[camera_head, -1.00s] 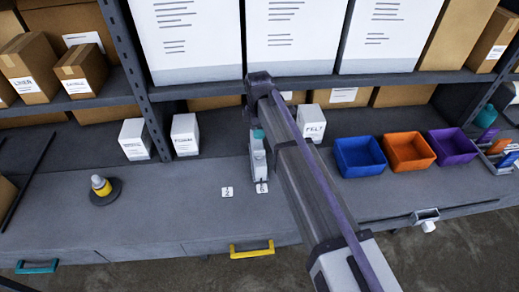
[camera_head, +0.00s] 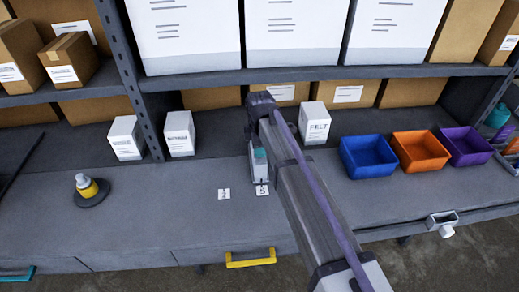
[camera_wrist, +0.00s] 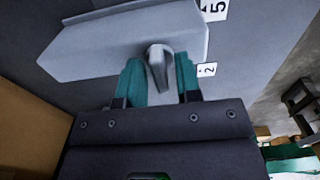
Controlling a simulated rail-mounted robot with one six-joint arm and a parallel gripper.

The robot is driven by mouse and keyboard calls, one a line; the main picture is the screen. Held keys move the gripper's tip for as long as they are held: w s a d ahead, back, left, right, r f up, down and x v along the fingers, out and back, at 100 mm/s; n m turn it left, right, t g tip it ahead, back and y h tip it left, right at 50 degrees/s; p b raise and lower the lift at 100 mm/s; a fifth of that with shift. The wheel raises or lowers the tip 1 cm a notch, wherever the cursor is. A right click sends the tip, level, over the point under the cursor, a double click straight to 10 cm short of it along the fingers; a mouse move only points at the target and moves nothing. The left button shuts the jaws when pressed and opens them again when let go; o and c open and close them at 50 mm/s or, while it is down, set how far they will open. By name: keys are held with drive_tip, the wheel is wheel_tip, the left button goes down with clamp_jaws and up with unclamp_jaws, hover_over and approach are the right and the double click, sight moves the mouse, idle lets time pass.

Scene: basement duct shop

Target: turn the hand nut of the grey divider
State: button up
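The grey divider (camera_wrist: 110,45) stands on the bench and fills the upper part of the wrist view. In the head view the divider (camera_head: 257,172) is a small pale block behind a number card, partly hidden by my arm. Its hand nut (camera_wrist: 158,65) is a grey lobed piece on the face towards my gripper. My gripper (camera_wrist: 162,78) has its two teal fingers apart, one on each side of the nut. Whether they touch it cannot be told. In the head view the fingertips (camera_head: 260,154) show only as a small teal patch at the divider.
Number cards (camera_head: 224,194) lie on the bench by the divider. A white FELT box (camera_head: 315,122) stands behind my arm, with blue (camera_head: 368,157), orange (camera_head: 420,152) and purple bins to the right. The bench between is clear.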

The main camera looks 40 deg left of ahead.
clamp_jaws()
drive_tip(key=shift+m, duration=0.4)
drive_tip(key=m, duration=1.1)
drive_tip(key=shift+m, duration=0.4)
drive_tip(key=m, duration=0.5)
drive_tip(key=shift+m, duration=0.3)
